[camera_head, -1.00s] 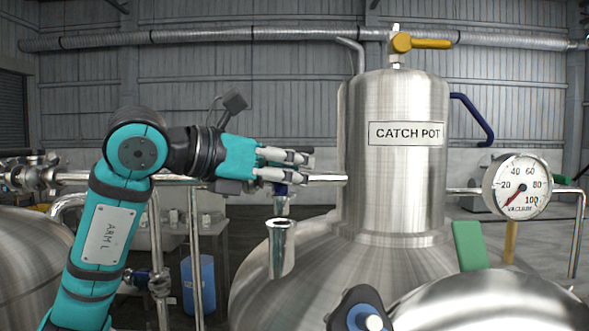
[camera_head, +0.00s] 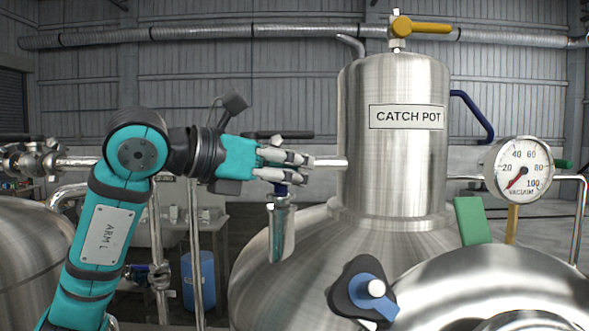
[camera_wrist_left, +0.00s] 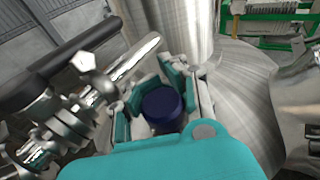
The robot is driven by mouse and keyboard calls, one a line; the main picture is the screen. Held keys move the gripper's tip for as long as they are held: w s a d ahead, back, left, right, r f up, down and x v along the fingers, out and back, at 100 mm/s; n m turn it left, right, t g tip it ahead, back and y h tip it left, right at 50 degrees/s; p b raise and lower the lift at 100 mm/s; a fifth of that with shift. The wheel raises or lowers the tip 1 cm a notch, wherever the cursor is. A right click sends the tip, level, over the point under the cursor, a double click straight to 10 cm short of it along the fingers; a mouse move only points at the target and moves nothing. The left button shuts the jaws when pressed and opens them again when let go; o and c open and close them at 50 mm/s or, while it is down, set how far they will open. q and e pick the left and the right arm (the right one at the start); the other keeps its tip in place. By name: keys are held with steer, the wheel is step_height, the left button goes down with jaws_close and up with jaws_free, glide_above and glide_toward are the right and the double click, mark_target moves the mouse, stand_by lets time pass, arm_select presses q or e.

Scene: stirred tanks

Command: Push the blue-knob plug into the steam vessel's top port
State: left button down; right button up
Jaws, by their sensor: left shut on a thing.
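My left gripper (camera_head: 288,167) is shut on the blue-knob plug (camera_head: 281,190), whose short blue part shows below the fingers. The dark blue knob also shows between the fingers in the left wrist view (camera_wrist_left: 162,108). Directly under it is the steel top port (camera_head: 282,235), an open, slightly tilted tube on the side of the steam vessel's dome (camera_head: 325,240). The plug's lower end is at the port's mouth; I cannot tell how far it is inside. My right gripper is not in view.
The steel catch pot (camera_head: 395,165) stands just right of my left fingers, with a horizontal pipe (camera_head: 328,163) behind them. A vacuum gauge (camera_head: 519,169) and a black-and-blue fitting (camera_head: 365,293) are to the right. A blue drum (camera_head: 199,280) stands behind on the left.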

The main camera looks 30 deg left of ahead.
arm_select(q)
steer(key=shift+f+b, duration=0.45)
steer(key=shift+f, duration=0.15)
steer(key=c, duration=1.1)
jaws_free()
steer(key=v, duration=1.2)
